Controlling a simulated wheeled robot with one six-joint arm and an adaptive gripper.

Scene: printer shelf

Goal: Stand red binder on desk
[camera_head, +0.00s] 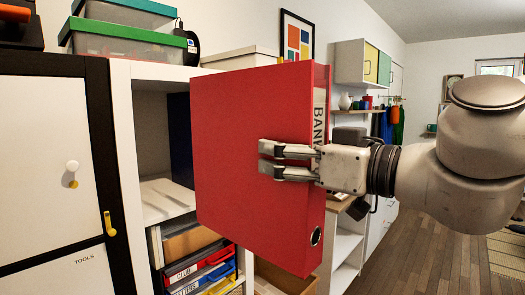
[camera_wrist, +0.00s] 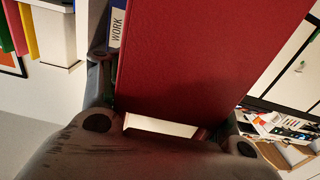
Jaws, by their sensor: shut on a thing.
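The red binder (camera_head: 255,150) is upright in the head view, held in front of the white shelf, with its labelled spine, reading "BANK" in part, facing right. My gripper (camera_head: 268,160) comes from the right and is shut on the binder across its spine edge, with two finger parts showing on the near face. The binder looks clear of the shelf. It also fills the middle of the wrist view (camera_wrist: 200,60), between my fingers. No desk can be made out for sure; a wooden top (camera_head: 340,203) shows partly behind my gripper.
The white shelf (camera_head: 122,150) has an open compartment with a dark blue binder (camera_head: 180,140). Labelled trays (camera_head: 200,272) sit below. A black-framed cabinet (camera_head: 40,160) stands at left. Green-lidded boxes (camera_head: 130,38) are on top. Wooden floor (camera_head: 430,260) is open at right.

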